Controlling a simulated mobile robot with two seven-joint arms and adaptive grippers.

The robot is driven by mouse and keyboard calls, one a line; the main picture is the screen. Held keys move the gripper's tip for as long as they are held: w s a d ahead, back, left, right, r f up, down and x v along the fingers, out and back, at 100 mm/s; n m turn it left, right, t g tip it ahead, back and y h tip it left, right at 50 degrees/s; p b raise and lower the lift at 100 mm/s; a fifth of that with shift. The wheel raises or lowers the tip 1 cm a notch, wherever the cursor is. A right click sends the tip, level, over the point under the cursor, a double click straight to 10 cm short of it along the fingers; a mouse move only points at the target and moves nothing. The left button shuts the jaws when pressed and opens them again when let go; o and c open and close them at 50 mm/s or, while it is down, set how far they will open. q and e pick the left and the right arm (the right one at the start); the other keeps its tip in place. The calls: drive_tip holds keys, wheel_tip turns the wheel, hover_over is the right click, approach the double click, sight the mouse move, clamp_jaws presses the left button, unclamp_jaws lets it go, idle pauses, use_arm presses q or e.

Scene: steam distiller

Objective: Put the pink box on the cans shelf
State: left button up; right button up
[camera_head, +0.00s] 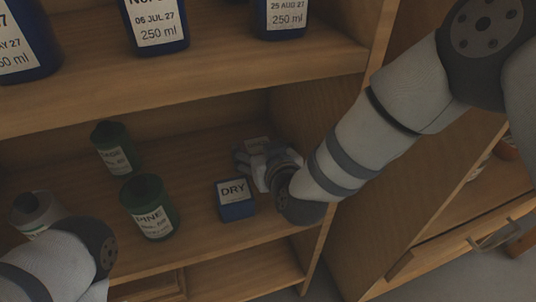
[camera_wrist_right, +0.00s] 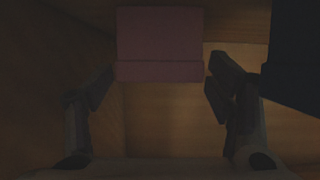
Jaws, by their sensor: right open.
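The pink box (camera_wrist_right: 158,45) is straight ahead in the right wrist view, between and just beyond the fingertips of my right gripper (camera_wrist_right: 160,86). The gripper is open, with a finger at each side of the box's near edge; I cannot tell if they touch it. The cans shelf (camera_head: 193,180) holds green cans (camera_head: 150,208) (camera_head: 115,148). My left wrist shows at lower left; its fingers are out of view.
A blue box marked DRY (camera_head: 236,200) stands just left of my right gripper. A pale can (camera_head: 36,213) is at the left. Blue bottles (camera_head: 156,22) stand on the shelf above. An upright side panel (camera_head: 325,150) is close to my right wrist.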

drive_tip(key=p+v, duration=0.2)
drive_tip(key=v, duration=0.8)
drive_tip(key=shift+s+r+p, duration=0.1)
drive_tip(key=shift+r+p, duration=0.1)
drive_tip(key=shift+p, duration=0.1)
